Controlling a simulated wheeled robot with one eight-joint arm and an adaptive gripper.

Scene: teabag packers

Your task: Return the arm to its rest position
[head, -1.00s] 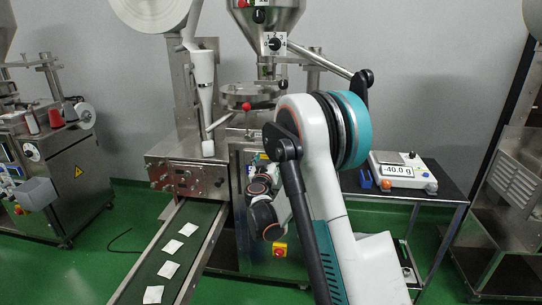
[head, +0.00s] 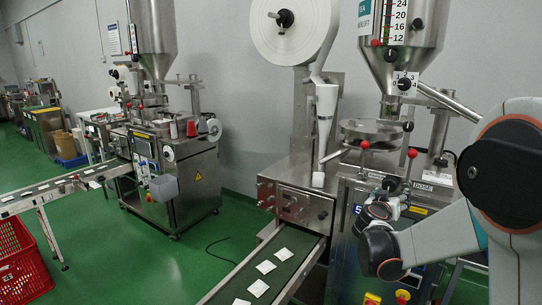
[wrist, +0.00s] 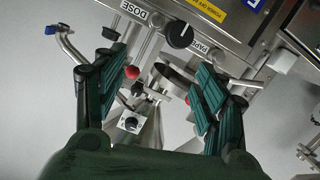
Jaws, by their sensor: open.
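My arm (head: 430,240) shows at the right of the head view, bent in front of the teabag packing machine (head: 300,190). My gripper (wrist: 150,100) shows in the wrist view with its two green-padded fingers spread apart and nothing between them. Beyond the fingers are the machine's steel front, a black knob (wrist: 180,34) by the DOSE label, and a red ball knob (wrist: 131,72). In the head view my gripper cannot be made out clearly; the arm links hide part of the machine.
A conveyor (head: 270,265) with several white teabags runs toward the front. A second packing machine (head: 175,170) stands at the left, with its own conveyor (head: 60,190) and a red crate (head: 28,265). Green floor (head: 160,260) is free between the machines.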

